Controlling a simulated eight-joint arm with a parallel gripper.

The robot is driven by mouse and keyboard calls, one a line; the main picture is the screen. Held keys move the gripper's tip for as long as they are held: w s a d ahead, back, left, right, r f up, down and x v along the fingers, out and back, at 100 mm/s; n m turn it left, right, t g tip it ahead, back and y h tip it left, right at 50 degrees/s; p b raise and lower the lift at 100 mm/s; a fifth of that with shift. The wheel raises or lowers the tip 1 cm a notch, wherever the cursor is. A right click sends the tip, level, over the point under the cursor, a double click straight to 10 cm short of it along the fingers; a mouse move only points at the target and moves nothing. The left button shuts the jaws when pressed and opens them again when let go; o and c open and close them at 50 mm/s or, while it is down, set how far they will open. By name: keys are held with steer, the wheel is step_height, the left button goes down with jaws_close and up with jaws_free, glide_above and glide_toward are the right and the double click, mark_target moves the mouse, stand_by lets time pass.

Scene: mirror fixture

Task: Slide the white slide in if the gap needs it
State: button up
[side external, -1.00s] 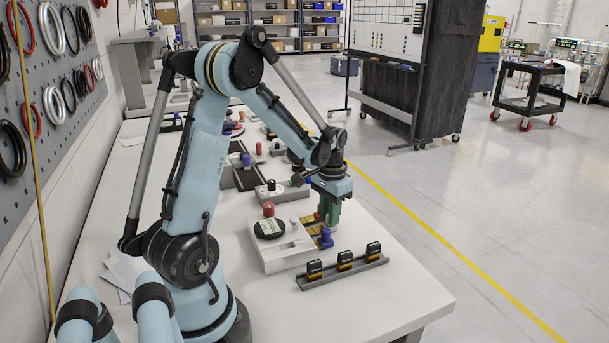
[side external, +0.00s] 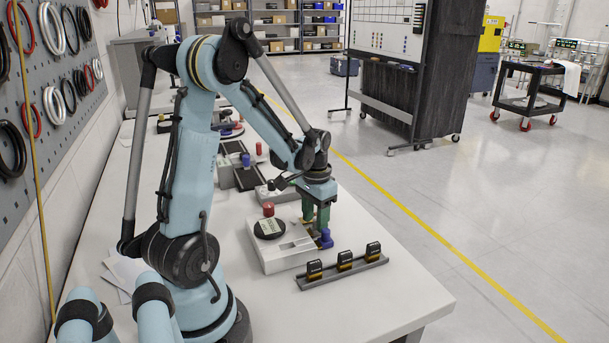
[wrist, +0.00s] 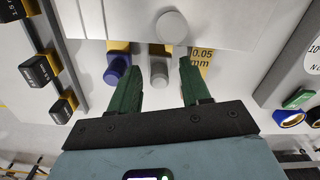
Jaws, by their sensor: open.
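The white-grey fixture (side external: 277,255) sits on the bench and carries a black disc (side external: 270,229) and a red knob (side external: 268,209). In the wrist view, the white slide's pale knob (wrist: 159,73) stands between my green fingers, with a yellow plate at its fixture end. My gripper (wrist: 160,56) is open around it, with gaps showing at both sides. It also shows low at the fixture's right edge (side external: 315,226). A blue knob (wrist: 117,68) is just outside the left finger. A yellow plate marked 0.05 mm (wrist: 203,58) is partly behind the right finger.
A grey rack (side external: 342,273) with three black blocks lies in front of the fixture, near the blue knob. A round grey post (wrist: 172,26) stands on the fixture just beyond my fingertips. Other devices stand behind; the bench at front right is clear.

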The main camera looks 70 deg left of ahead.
mark_target(315, 218)
steer(key=shift+r, duration=0.1)
step_height(315, 218, up, 12)
stand_by(0.6)
steer(key=d+m+t, duration=0.3)
steer(key=d+t, duration=0.4)
steer(key=d, duration=1.3)
steer(key=shift+s+d+f, duration=0.2)
steer(key=shift+d+f, duration=0.1)
steer(key=shift+c, duration=0.3)
stand_by(0.6)
